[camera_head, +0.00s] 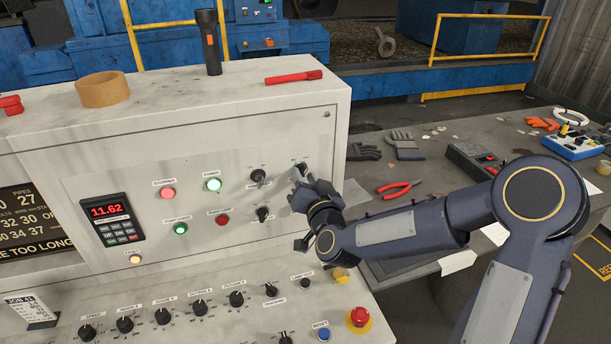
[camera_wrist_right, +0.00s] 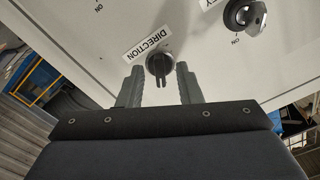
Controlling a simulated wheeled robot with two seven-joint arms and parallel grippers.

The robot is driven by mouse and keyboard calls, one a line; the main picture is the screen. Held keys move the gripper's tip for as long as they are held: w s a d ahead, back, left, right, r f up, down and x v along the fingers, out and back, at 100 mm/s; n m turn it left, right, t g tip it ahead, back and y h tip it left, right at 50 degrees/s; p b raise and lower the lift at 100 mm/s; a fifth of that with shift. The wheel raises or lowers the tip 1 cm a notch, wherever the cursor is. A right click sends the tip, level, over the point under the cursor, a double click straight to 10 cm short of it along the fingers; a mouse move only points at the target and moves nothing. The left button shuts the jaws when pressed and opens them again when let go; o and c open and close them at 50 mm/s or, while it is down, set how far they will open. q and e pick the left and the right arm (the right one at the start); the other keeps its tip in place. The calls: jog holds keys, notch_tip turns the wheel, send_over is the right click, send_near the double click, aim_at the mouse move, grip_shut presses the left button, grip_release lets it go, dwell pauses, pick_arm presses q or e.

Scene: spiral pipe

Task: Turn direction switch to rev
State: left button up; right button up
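The direction switch (camera_wrist_right: 158,66) is a black knob below a white label (camera_wrist_right: 153,44) reading DIRECTION in the right wrist view. Its narrow handle points towards the bottom of that view. My right gripper (camera_wrist_right: 161,84) is open, one finger on each side of the switch, with a gap on both sides. I cannot tell how deep the fingers reach around it. In the head view my right gripper (camera_head: 297,188) is at the right part of the upright grey panel (camera_head: 120,170); it hides part of the panel there. Rev markings are not readable. My left gripper is out of view.
A key switch (camera_wrist_right: 243,15) is near the upper right of the wrist view. Two black knobs (camera_head: 258,176) (camera_head: 263,213) are left of my right gripper. A red emergency button (camera_head: 359,317) is on the lower console. A bench (camera_head: 430,190) with tools stands to the right.

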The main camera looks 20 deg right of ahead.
jog(key=shift+w, duration=0.1)
grip_shut()
jog(key=shift+f, duration=0.1)
jog(key=n+b, duration=0.6)
jog(key=n, duration=0.2)
jog(key=shift+n, duration=0.3)
jog(key=shift+d+n, duration=0.1)
jog(key=shift+n, duration=1.5)
